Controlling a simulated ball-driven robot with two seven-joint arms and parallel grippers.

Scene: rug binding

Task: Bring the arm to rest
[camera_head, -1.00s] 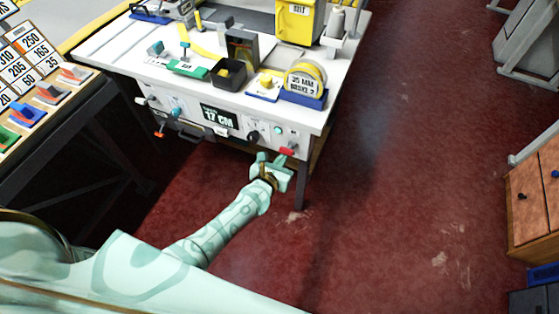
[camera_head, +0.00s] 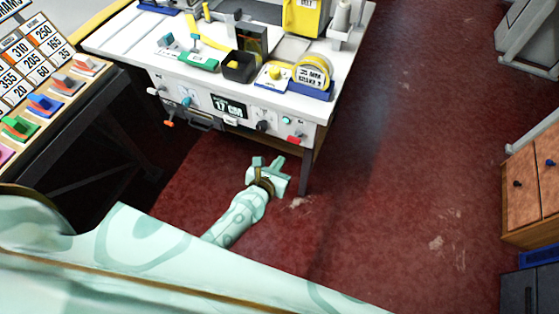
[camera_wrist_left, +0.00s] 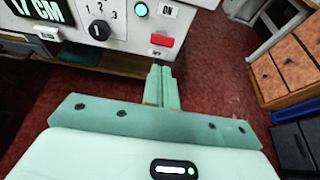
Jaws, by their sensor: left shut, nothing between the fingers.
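My left arm is pale green with darker swirls. Its gripper (camera_head: 272,166) is shut and empty, held over the red floor just in front of the white machine table (camera_head: 135,45). In the left wrist view the two green fingers (camera_wrist_left: 159,84) lie side by side below the red switch (camera_wrist_left: 162,41) on the front panel, apart from it. My right gripper is in neither view.
The front panel carries a display (camera_head: 228,107), knobs and a lit green button (camera_wrist_left: 141,9). A tape roll (camera_head: 312,74) sits on the table top. A rack of coloured blocks (camera_head: 45,103) stands at left, a wooden cabinet (camera_head: 522,200) at right. Open floor (camera_head: 400,170) lies between.

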